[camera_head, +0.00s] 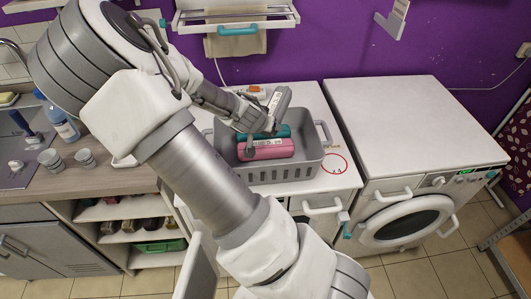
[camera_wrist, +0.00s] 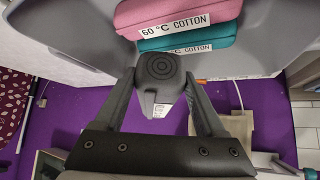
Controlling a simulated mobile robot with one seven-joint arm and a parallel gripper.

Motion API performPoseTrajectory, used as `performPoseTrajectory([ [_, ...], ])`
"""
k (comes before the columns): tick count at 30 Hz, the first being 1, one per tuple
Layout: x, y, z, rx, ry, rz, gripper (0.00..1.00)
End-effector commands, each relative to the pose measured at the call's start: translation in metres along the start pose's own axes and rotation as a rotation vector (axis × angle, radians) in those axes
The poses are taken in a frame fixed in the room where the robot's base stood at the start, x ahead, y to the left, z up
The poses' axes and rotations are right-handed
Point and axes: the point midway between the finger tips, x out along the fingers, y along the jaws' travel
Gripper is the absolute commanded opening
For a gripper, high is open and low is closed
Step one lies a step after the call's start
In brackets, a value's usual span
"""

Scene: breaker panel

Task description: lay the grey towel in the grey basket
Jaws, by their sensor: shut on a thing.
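The grey basket (camera_head: 284,172) stands on a white counter in the head view. A pink towel (camera_head: 268,150) and a teal towel (camera_head: 284,131) lie in it. They also show in the wrist view, pink (camera_wrist: 185,13) and teal (camera_wrist: 196,40), with "60 °C COTTON" labels. My gripper (camera_head: 262,122) is over the basket's back part. It is shut on the rolled grey towel (camera_head: 279,99), which has a white label. The wrist view shows its round end (camera_wrist: 160,67) between my fingers (camera_wrist: 157,92). Whether the grey towel touches the basket or the teal towel I cannot tell.
A washing machine (camera_head: 410,130) stands right of the counter. A sink with a blue bottle (camera_head: 62,122) and two cups (camera_head: 50,160) is at the left. A wall rack (camera_head: 236,18) with a hanging cloth (camera_head: 235,44) is behind the basket.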

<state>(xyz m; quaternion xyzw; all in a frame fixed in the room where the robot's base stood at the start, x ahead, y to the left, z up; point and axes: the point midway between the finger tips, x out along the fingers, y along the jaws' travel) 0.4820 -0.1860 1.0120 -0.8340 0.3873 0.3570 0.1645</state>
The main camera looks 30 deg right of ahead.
Motion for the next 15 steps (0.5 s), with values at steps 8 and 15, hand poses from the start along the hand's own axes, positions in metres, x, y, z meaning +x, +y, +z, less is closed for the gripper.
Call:
performPoseTrajectory([
  [8,-0.004,0.021,-0.022,0.263,-0.04,0.234,0.0],
  [15,-0.017,0.035,-0.033,0.497,-0.076,0.43,0.0],
])
